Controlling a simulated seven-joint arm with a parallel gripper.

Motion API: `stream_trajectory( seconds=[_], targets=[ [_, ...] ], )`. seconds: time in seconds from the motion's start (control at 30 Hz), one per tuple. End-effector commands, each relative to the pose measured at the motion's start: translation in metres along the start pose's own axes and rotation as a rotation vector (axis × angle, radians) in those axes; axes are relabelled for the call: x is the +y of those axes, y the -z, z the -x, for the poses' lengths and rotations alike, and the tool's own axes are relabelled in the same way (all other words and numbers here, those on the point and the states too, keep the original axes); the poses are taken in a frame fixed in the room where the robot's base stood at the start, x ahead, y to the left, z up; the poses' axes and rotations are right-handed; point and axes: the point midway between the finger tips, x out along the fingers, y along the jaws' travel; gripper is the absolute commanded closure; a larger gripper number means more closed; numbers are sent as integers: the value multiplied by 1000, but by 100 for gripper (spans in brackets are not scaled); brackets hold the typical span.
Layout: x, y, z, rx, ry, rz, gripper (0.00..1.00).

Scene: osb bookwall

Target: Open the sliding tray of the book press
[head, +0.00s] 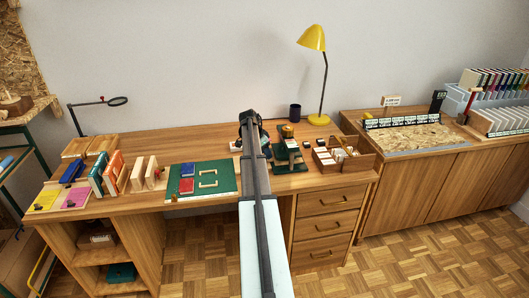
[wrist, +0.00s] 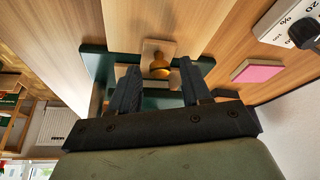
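The book press (head: 288,157) is a dark green frame on the desk, just right of my arm in the head view. In the wrist view its green body (wrist: 97,66) spans behind my fingers.
A pink-topped block (wrist: 257,71) and a white dial device (wrist: 300,27) lie right in the wrist view. A green cutting mat (head: 220,172) lies left of my arm. A wooden organizer (head: 362,160) stands right of the press. A yellow lamp (head: 312,39) stands behind.

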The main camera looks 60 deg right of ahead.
Motion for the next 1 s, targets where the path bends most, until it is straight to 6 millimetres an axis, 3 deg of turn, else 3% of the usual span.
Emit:
stream_trajectory(
  seconds=[0.07,0.47,0.87,1.0],
  targets=[
    [0,0,0,0,0,0,60],
    [0,0,0,0,0,0,99],
    [0,-1,1,0,0,0,100],
    [-7,-15,6,-1,0,3,100]
  ],
)
